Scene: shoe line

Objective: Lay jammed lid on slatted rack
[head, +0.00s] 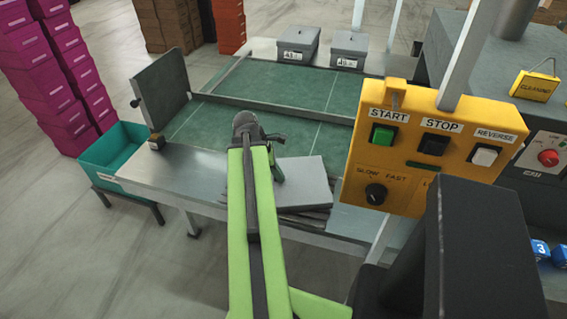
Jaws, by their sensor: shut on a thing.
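My green arm reaches forward, and my gripper (278,174) is shut on the left edge of a flat grey lid (305,182). The lid is roughly level. It is over the dark slatted rack (312,214), whose front edge shows just below the lid. Most of the rack is hidden by the lid and my arm. I cannot tell whether the lid touches the slats or is held slightly above them.
An upright grey plate (160,88) stands left on the metal table (170,165). A yellow control panel (410,150) stands close on the right. A teal bin (112,152) sits at left.

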